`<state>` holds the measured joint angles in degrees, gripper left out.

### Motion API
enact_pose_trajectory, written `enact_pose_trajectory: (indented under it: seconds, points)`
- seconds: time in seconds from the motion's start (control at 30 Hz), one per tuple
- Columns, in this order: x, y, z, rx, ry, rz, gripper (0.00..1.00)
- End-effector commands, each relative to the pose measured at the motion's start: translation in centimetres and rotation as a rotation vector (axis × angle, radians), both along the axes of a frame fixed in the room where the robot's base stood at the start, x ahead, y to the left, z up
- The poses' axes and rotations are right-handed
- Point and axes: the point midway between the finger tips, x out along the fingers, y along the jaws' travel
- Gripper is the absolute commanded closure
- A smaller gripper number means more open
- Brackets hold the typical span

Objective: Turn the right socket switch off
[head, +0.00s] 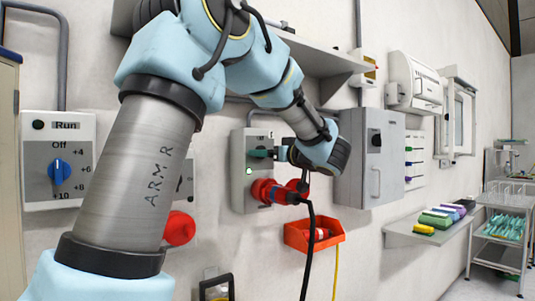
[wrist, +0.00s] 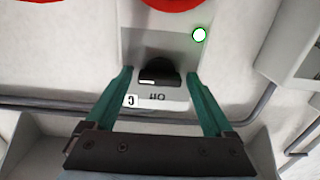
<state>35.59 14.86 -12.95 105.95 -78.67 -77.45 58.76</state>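The right socket box (head: 238,180) is a grey wall unit with a lit green lamp and a red plug (head: 266,191) in its lower part. Its black rotary switch (wrist: 158,73) shows in the wrist view, above an upside-down "Off" label and a "C" tag. A white mark shows on the knob's lower left. My gripper (wrist: 159,76) is open, with its teal fingers on either side of the switch. I cannot tell whether they touch it. In the head view my gripper (head: 262,153) is at the box front and hides the switch.
A red bin (head: 314,235) hangs below the socket, and a black cable (head: 308,250) drops past it from the plug. A grey cabinet (head: 369,160) stands close to the right. A shelf is above. Another socket with a red part (head: 180,228) is partly behind my arm.

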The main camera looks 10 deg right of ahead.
Motion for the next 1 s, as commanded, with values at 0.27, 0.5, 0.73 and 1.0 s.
enact_pose_trajectory:
  seconds: [0.27,0.5,0.73,1.0]
  points:
    - [-0.02,-0.02,0.01,0.0,0.0,0.0,0.45]
    - [-0.03,-0.03,0.01,0.0,0.0,0.0,0.72]
    - [-0.04,-0.02,0.0,-0.001,0.0,0.0,0.91]
    - [-0.05,-0.05,-0.21,-0.047,-0.021,-0.001,0.91]
